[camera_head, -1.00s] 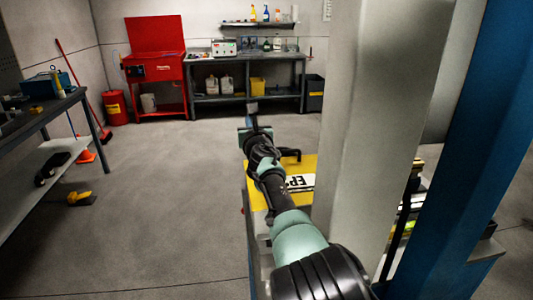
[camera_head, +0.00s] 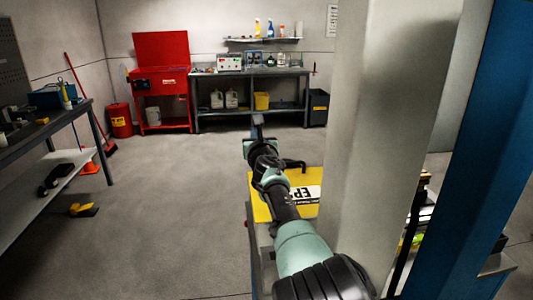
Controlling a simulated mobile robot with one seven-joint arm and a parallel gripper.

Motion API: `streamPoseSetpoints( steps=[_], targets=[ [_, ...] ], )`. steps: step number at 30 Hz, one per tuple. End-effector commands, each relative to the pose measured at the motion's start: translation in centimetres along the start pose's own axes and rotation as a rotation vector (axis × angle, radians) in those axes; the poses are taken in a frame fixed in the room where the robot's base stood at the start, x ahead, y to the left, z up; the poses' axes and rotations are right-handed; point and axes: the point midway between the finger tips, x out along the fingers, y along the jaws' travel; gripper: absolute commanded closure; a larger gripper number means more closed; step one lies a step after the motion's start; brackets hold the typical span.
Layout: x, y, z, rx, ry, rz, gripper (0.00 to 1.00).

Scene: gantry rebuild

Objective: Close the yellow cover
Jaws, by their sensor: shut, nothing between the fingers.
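The yellow cover (camera_head: 262,212) is a flat panel with a white label with black lettering and a black handle (camera_head: 294,164) at its far edge. It lies right of the middle of the head view, partly hidden behind my arm and the pale column. My gripper (camera_head: 257,124) is at the far end of my outstretched arm, beyond the cover's far left edge. It is shut and empty. It looks apart from the handle, though the depth between them is hard to judge. The hinge side of the cover and its exact angle are hidden.
A pale column (camera_head: 385,130) and a blue post (camera_head: 480,150) block the right side. A workbench (camera_head: 62,126) stands at left, with a yellow-black object (camera_head: 82,210) on the floor. A red cabinet (camera_head: 160,82) and a grey bench (camera_head: 250,74) line the back wall. The middle floor is clear.

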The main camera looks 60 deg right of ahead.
Motion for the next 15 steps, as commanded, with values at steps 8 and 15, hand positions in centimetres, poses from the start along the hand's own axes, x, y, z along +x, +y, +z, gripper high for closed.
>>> streamPoseSetpoints(
  steps=[8,15],
  targets=[
    [-1.0,0.0,0.6,0.0,0.003,0.001,1.0],
    [-2.4,-0.1,0.7,0.001,0.002,-0.001,1.0]
  ],
)
